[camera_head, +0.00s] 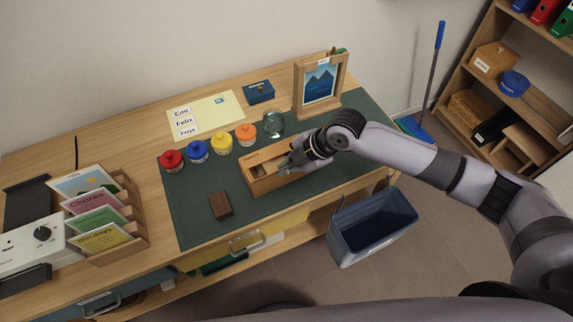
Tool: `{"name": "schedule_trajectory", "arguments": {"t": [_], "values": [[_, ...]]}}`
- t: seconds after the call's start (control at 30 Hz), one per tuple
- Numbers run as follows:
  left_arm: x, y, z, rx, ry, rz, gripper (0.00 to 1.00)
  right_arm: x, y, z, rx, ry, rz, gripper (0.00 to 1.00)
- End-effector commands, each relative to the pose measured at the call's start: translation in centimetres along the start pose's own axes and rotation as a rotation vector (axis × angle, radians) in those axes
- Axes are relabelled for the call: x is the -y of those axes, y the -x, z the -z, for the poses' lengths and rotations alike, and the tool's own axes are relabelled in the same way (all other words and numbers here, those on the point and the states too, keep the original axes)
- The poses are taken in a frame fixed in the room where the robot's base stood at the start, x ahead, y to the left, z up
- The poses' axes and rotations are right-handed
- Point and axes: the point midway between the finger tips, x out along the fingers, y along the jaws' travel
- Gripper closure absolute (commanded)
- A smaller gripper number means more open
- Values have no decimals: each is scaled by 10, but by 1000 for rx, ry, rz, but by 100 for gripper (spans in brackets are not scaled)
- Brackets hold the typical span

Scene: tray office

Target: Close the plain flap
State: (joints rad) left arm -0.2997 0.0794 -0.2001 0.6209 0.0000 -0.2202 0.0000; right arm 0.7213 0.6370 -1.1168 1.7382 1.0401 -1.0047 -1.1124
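A long wooden box (258,186) lies on the green desk mat (186,212). Its top looks partly open, with a pale inside showing near its middle. I cannot make out which part of it is the plain flap. My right gripper (289,161) is at the right part of the box, close over its top, with the fingers pointing left. It hides that end of the box. Whether the fingers touch the box, and whether they are open or shut, is too small to tell. My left gripper is out of view.
Red, blue, yellow and orange paint jars (222,143) and a glass jar (273,124) stand behind the box. A picture frame (321,84) stands behind my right arm. A blue-grey bin (372,228) stands beside the desk.

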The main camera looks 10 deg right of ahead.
Motion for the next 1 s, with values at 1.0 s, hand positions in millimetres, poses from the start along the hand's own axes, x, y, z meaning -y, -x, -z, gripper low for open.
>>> {"name": "schedule_trajectory", "arguments": {"t": [1.0], "values": [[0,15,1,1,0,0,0,-15,-2,0,-2,-127,303,100]]}}
